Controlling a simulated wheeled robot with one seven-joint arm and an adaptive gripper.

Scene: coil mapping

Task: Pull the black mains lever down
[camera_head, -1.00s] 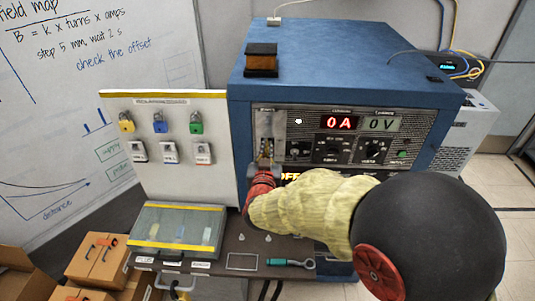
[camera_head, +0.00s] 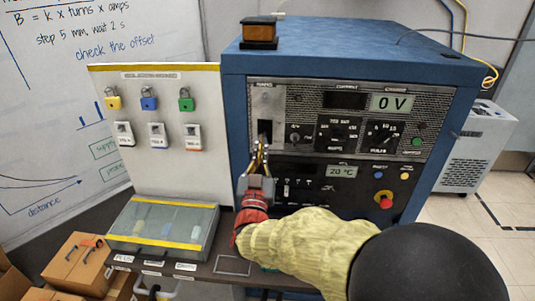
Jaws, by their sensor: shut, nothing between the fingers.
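The mains plate (camera_head: 265,98) is a light metal strip at the upper left of the blue cabinet's front. A dark shape (camera_head: 265,130) shows in its lower half; I cannot tell whether it is the black lever or an open slot. My gripper (camera_head: 261,152) is shut and empty, its fingertips at the lower end of this plate. The fingers cover what lies behind them, so the lever's position is unclear. The current display (camera_head: 345,100) is dark, and the voltage display (camera_head: 392,102) reads 0 V.
The blue cabinet (camera_head: 350,62) carries knobs and a red stop button (camera_head: 384,199). A white board (camera_head: 170,90) with padlocks and tags stands to the left. A clear-lidded case (camera_head: 165,221) lies on the bench below. A dark coil block (camera_head: 259,32) sits on top.

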